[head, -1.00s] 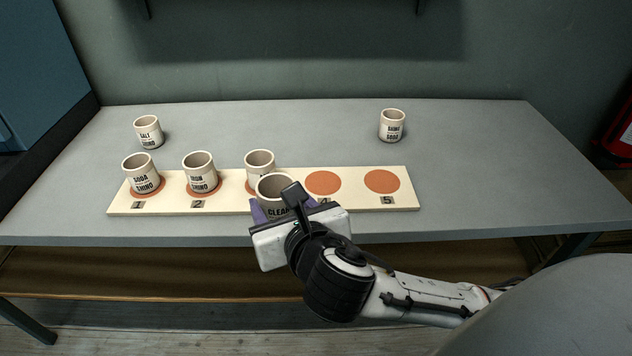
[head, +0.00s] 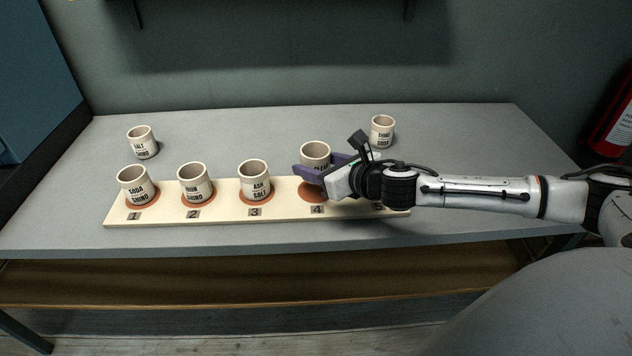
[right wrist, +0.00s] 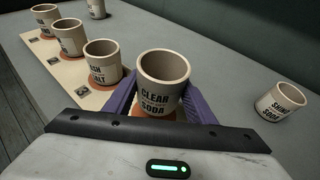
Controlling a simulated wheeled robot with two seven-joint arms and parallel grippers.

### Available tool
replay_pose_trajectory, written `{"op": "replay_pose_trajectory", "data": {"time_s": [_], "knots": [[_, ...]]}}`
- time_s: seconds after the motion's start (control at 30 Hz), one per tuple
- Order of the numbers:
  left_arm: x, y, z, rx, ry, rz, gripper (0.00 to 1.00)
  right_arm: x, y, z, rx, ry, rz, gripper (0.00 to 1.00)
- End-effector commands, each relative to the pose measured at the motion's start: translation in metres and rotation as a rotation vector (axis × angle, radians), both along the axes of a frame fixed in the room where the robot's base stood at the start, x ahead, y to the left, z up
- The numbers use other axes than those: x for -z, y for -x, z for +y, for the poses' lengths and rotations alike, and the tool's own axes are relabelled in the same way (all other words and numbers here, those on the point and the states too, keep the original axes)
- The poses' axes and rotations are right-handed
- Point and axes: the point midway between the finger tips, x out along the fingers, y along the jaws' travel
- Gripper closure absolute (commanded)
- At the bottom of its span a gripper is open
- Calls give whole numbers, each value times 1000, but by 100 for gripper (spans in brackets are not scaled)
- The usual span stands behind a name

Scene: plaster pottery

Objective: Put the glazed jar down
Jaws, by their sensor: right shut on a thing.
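My right gripper (head: 325,170) is shut on a cream jar (head: 315,152), at the spot marked 4 on the pale board (head: 230,214). In the right wrist view the held jar (right wrist: 163,82) reads "CLEAR" and "SODA" and stands between the purple fingers (right wrist: 160,98). An orange disc (head: 312,191) shows just below it; I cannot tell whether the jar touches the disc. Jars stand on spots 1 (head: 133,184), 2 (head: 194,182) and 3 (head: 254,178); the third reads "ASH" and "SALT". My left gripper is not in view.
A jar (head: 142,142) stands at the back left of the grey table (head: 70,205), and another (head: 382,131), labelled "SHINO SODA" in the right wrist view, at the back right. My right forearm covers spot 5. The table's back middle is clear.

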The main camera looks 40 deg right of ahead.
Motion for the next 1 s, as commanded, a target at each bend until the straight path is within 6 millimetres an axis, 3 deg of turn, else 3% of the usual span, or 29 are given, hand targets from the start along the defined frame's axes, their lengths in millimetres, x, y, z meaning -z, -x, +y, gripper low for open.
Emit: {"op": "replay_pose_trajectory", "data": {"time_s": [0.33, 0.73, 0.77, 0.8, 0.87, 1.0], "knots": [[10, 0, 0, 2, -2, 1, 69, 39, 0, 0, 0, 0, 0, 76], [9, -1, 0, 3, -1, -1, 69, 45, 0, 0, 0, 1, -3, 76], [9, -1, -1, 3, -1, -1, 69, 45, 0, 0, 0, 1, -1, 48], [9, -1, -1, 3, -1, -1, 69, 45, 0, 0, 0, 1, -2, 42], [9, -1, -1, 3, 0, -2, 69, 45, 0, 0, 0, 1, -1, 31], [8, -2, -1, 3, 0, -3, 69, 45, 0, 0, 0, 1, -1, 31]]}}
